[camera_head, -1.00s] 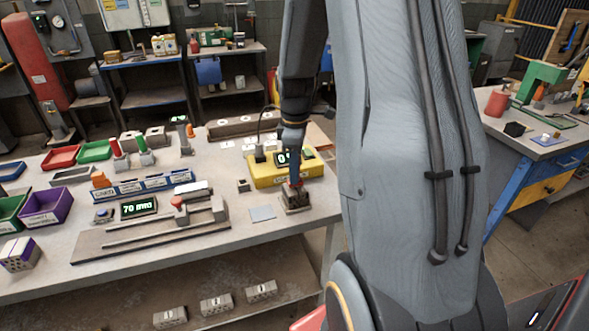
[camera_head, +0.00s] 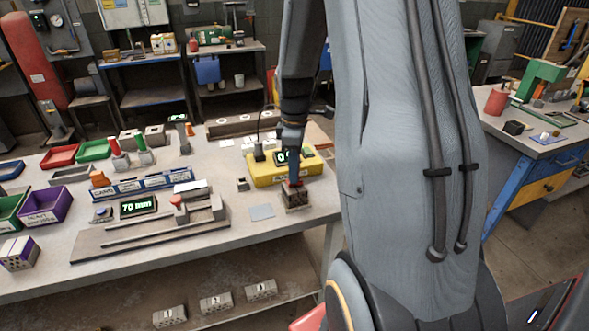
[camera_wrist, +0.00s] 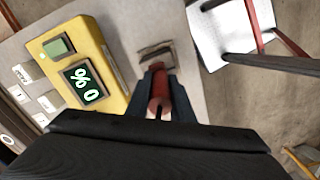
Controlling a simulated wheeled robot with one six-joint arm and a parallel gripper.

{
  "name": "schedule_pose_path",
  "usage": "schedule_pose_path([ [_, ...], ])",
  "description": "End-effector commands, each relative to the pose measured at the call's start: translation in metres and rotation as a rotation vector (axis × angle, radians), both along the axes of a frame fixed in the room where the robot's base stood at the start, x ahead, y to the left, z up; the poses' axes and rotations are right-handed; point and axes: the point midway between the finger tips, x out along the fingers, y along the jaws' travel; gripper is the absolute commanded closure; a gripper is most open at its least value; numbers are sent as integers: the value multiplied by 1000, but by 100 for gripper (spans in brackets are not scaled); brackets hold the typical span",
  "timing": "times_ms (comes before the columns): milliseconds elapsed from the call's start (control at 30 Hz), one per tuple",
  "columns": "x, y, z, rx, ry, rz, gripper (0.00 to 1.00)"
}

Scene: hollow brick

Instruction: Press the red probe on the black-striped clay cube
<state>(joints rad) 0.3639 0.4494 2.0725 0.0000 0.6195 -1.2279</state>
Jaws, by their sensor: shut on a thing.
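My gripper (camera_wrist: 158,78) is shut on the red probe (camera_wrist: 160,92), which shows between its fingers in the wrist view. In the head view my gripper (camera_head: 292,178) points down over a small brownish block with dark marks (camera_head: 297,201), which appears to be the black-striped clay cube. In the wrist view the cube (camera_wrist: 156,52) lies just beyond the fingertips and partly hidden. I cannot tell whether the probe tip touches it.
A grey flat tile (camera_head: 262,212) and a small grey cube (camera_head: 242,185) lie left of the cube. A sliding gauge (camera_head: 150,235) showing 70 mm stands farther left. The bench's front edge (camera_head: 260,238) is close by. Coloured bins (camera_head: 47,205) stand at far left.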

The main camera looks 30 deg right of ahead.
Motion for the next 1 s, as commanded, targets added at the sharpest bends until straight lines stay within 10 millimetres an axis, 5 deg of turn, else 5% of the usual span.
schedule_pose_path([
  [1000, 0, 0, -6, 1, 1, 0, 97],
])
